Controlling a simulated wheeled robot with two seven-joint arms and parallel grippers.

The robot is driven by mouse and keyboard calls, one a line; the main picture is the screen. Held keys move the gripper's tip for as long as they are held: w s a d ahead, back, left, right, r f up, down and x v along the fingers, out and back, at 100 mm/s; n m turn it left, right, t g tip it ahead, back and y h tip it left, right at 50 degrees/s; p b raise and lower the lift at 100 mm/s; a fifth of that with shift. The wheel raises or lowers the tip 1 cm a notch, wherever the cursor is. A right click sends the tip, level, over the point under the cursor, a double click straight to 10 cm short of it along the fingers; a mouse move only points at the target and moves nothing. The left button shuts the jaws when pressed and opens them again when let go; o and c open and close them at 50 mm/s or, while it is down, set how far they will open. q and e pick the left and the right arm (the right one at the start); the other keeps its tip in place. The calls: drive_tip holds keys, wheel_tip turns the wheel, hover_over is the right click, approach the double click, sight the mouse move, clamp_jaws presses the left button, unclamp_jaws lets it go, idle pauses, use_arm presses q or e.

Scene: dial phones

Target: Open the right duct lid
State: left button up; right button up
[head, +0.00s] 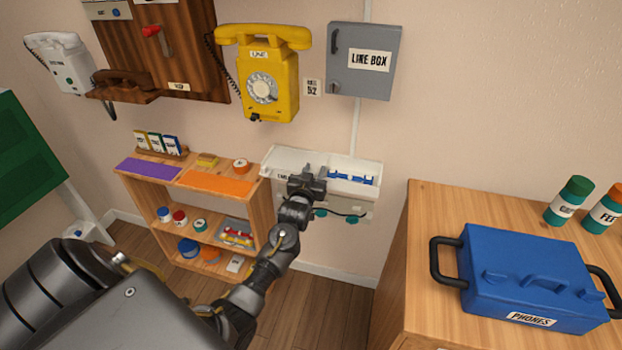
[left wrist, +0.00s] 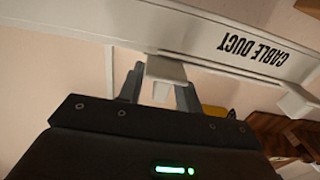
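The white cable duct (head: 355,165) runs along the wall below the yellow phone. Its right part shows blue pieces (head: 350,179) inside. In the left wrist view the duct (left wrist: 200,35) carries upside-down "CABLE DUCT" lettering. A white tab (left wrist: 165,72) sticks out from it, with a second tab (left wrist: 297,102) farther right in that view. My left gripper (head: 309,178) is at the duct's front, near its middle. Its fingers (left wrist: 162,92) lie close on both sides of the first tab and appear shut on it. My arm hides part of the duct. My right gripper is out of view.
A wooden shelf (head: 195,213) with jars and coloured mats stands left of the duct. A yellow phone (head: 262,82) and a grey line box (head: 363,62) hang above. At right, a wooden cabinet (head: 425,230) bears a blue phones case (head: 525,275). A black cable (head: 345,213) hangs under the duct.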

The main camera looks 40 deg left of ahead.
use_arm(q)
drive_tip(key=v, duration=1)
drive_tip(key=shift+s+b, duration=0.15)
drive_tip(key=shift+b, duration=0.15)
drive_tip(key=shift+d, duration=0.1)
drive_tip(key=s+d+f+m+g+h, duration=0.1)
drive_tip(key=d+f+g+h, duration=0.1)
drive_tip(key=f, duration=0.9)
drive_tip(key=s+d+f+m+g+h, duration=0.1)
drive_tip(key=d+f+m+g, duration=0.15)
drive_tip(key=f, duration=0.85)
drive_tip(key=s+d+f+g+h, duration=0.1)
drive_tip(key=s+d+f+g, duration=0.1)
drive_tip(key=s+f, duration=0.5)
drive_tip(key=s+d+f+g+h, duration=0.1)
drive_tip(key=s+d+f+g, duration=0.1)
drive_tip(key=s+f, duration=0.5)
drive_tip(key=s+f+m+g, duration=0.1)
drive_tip(key=s+f+g, duration=0.1)
drive_tip(key=s+f, duration=0.4)
drive_tip(key=s+f+m+g, duration=0.1)
drive_tip(key=s+f+g, duration=0.2)
drive_tip(key=s, duration=1.3)
drive_tip(key=s+d+f+m+g, duration=0.1)
drive_tip(key=s+f+g, duration=0.1)
drive_tip(key=s+f, duration=0.7)
drive_tip(key=s, duration=0.3)
drive_tip(key=shift+h, duration=0.3)
